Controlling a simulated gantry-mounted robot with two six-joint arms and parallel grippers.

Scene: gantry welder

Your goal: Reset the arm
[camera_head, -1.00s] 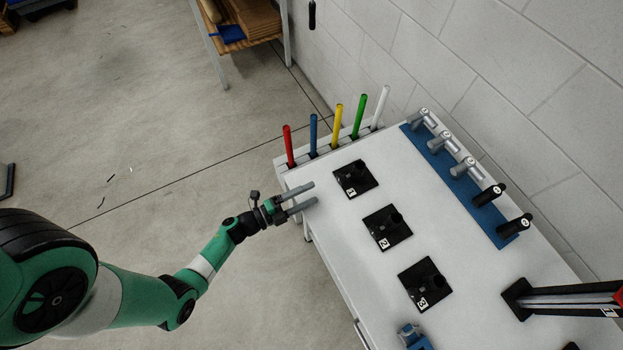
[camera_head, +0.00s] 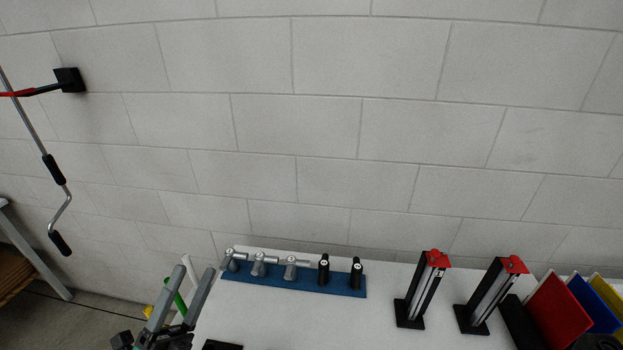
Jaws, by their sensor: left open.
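My left gripper (camera_head: 180,293) shows at the bottom left of the head view. Its two grey fingers point up and stand apart, with nothing held between them. It is at the left end of the white table (camera_head: 285,318), and the green and white rods show behind and between its fingers. The rest of the left arm is below the frame. My right gripper is not in view.
A blue strip (camera_head: 290,284) holds several grey and black handled tools along the table's back. Two black stands with red tops (camera_head: 425,290) and coloured panels (camera_head: 558,313) are to the right. A crank rod (camera_head: 50,165) hangs at the left wall.

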